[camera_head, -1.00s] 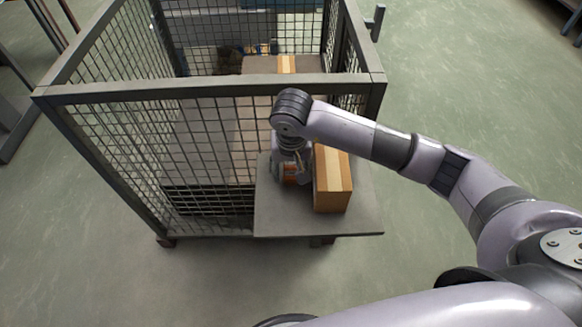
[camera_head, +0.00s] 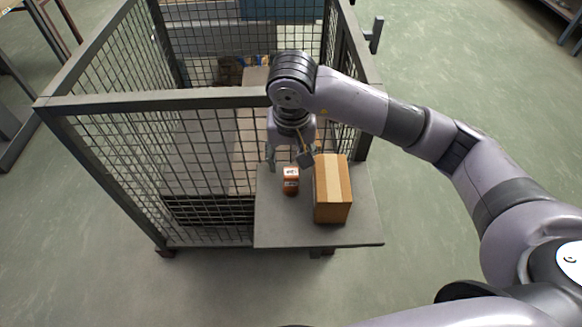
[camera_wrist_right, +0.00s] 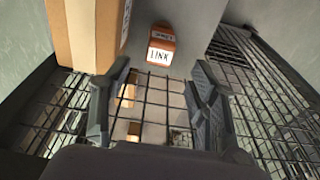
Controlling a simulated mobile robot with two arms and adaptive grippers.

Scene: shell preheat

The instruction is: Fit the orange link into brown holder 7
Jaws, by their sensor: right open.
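A small orange block with a white label (camera_head: 291,182), which I take to be the orange link, stands on the grey shelf (camera_head: 320,233) at the cage's front. It also shows in the right wrist view (camera_wrist_right: 161,46), beyond the fingertips, with dark lettering on its label. My right gripper (camera_head: 288,160) is above and behind the block, open and empty, not touching it. Its two spread fingers (camera_wrist_right: 155,85) also show in the right wrist view. I cannot make out a brown holder marked 7. My left gripper is not in view.
A brown cardboard box (camera_head: 332,190) stands on the shelf just right of the orange block. A grey wire-mesh cage (camera_head: 120,150) rises behind and left, with more cardboard inside. The shelf's front and right strips are bare.

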